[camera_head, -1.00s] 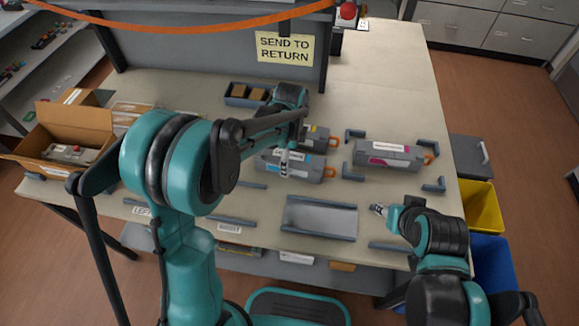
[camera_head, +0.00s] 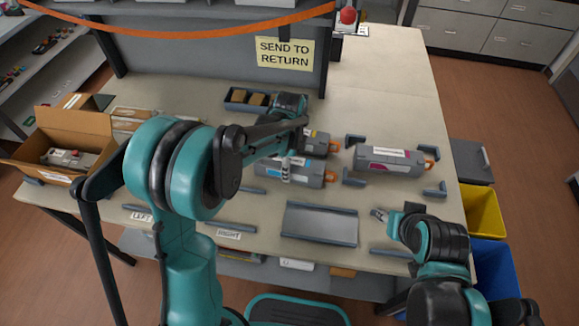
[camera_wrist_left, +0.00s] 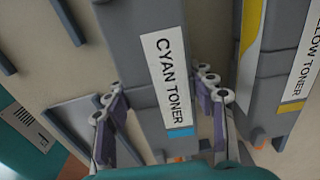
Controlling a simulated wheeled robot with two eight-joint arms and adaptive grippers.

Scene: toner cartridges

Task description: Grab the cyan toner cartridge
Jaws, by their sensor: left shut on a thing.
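The cyan toner cartridge (camera_head: 302,172) is a grey block with a white label and a cyan patch, lying on the table. In the left wrist view the cartridge (camera_wrist_left: 165,75) shows its "CYAN TONER" label upright between my fingers. My left gripper (camera_head: 287,170) reaches down over it, and in the wrist view the left gripper (camera_wrist_left: 162,110) has one finger on each side, shut on its body. The cartridge appears to rest on the table. My right gripper (camera_head: 381,215) is over the table's front right; its opening is too small to tell.
A yellow toner cartridge (camera_wrist_left: 280,75) lies close beside the cyan one. A magenta cartridge (camera_head: 390,160) sits between corner brackets to the right. A grey tray (camera_head: 320,224) is in front. An open cardboard box (camera_head: 80,126) stands at left, a dark bin (camera_head: 235,97) behind.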

